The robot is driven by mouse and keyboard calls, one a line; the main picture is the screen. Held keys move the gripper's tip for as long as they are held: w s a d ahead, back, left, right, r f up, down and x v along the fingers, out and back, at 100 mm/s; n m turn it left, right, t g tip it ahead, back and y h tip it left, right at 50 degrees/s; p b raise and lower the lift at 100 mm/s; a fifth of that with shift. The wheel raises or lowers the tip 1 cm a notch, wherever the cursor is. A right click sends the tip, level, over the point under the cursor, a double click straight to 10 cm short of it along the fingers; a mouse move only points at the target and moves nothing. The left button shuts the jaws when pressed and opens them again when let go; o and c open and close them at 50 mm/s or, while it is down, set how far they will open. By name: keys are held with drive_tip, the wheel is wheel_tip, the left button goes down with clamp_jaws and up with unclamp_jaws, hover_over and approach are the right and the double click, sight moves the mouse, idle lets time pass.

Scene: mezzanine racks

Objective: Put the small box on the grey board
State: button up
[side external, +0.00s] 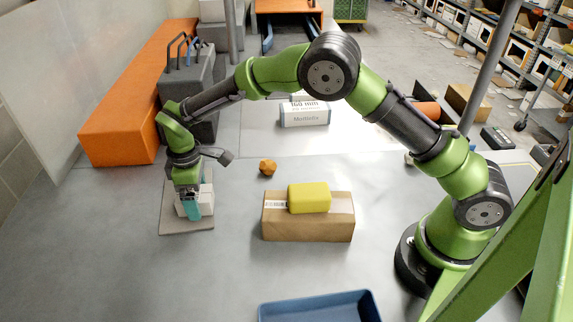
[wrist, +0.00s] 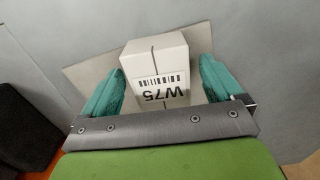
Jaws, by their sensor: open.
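The small box (wrist: 154,66) is white with a dark strap and a label reading W75. It stands on the grey board (wrist: 90,72), which also shows in the side external view (side external: 185,224) at the left of the work area. My gripper (wrist: 160,88) has its teal fingers on either side of the box, open, with a narrow gap visible at least on the left. In the side external view my gripper (side external: 190,205) points down over the board and partly hides the box (side external: 207,197). The underside of the box is hidden.
A brown carton (side external: 308,228) with a yellow block (side external: 309,198) on it stands right of the board. An orange faceted piece (side external: 267,167) lies behind it. A blue tray (side external: 320,306) is at the front. Dark cases (side external: 190,95) and an orange bench (side external: 125,115) stand behind my gripper.

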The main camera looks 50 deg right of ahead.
drive_tip(key=s+d+r+m+t, duration=0.1)
drive_tip(key=d+r, duration=0.1)
drive_tip(key=r, duration=0.7)
drive_tip(key=s+d+r+m, duration=0.1)
drive_tip(key=d+r, duration=0.1)
drive_tip(key=r, duration=0.7)
drive_tip(key=s+d+r+m+t+y, duration=0.2)
drive_tip(key=s+d+r+m, duration=0.2)
drive_tip(key=s+d+r, duration=0.3)
drive_tip(key=s+d+f+m+t, duration=0.1)
drive_tip(key=s+d+m+t, duration=0.1)
drive_tip(key=s, duration=0.6)
drive_tip(key=s+d+f+m+t, duration=0.1)
drive_tip(key=s+d+m, duration=0.3)
drive_tip(key=s, duration=0.4)
drive_tip(key=shift+s+d+f+m+t, duration=0.3)
drive_tip(key=shift+s+f+m+t, duration=0.1)
drive_tip(key=shift+m+t, duration=0.15)
